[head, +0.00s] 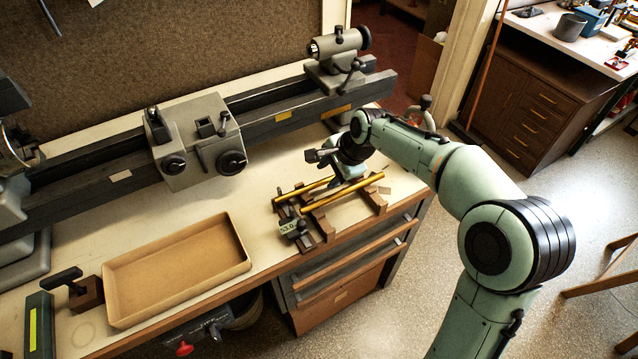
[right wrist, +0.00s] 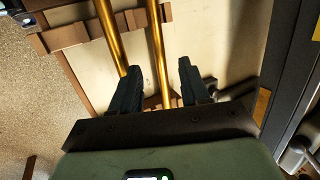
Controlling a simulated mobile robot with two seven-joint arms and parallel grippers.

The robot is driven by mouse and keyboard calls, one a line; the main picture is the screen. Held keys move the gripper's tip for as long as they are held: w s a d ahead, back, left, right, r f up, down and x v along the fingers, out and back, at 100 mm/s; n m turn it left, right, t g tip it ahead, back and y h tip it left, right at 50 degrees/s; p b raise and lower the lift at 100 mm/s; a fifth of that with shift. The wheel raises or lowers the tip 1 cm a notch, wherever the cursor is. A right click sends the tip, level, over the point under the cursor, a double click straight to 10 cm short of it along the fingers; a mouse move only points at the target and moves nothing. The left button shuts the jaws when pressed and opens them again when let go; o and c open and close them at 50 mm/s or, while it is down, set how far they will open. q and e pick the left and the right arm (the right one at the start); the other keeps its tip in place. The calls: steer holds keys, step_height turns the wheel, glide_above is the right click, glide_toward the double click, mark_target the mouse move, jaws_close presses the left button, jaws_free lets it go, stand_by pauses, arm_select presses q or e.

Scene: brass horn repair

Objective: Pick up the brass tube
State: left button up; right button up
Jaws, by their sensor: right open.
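Two brass tubes lie roughly parallel across wooden supports on the bench. The front tube (head: 368,182) is on the near side and the back tube (head: 297,190) is nearer the lathe. My right gripper (head: 343,186) is over the tubes, pointing down, open and empty. In the right wrist view, the back tube (right wrist: 158,45) runs between the open fingers (right wrist: 160,65). The front tube (right wrist: 109,28) passes behind the left finger. I cannot tell the height of the fingertips above the tubes. My left gripper is out of view.
Wooden supports (head: 325,226) carry the tubes, with a small labelled block (head: 289,229) at their left. A grey lathe (head: 200,145) stands behind. An empty shallow tray (head: 238,262) lies at the left. The bench's front edge is close to the supports.

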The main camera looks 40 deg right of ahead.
mark_target(320, 182)
steer(key=x, duration=0.4)
steer(key=shift+w+a+f, duration=0.1)
steer(key=shift+a+f, duration=0.1)
steer(key=shift+f, duration=0.05)
jaws_close()
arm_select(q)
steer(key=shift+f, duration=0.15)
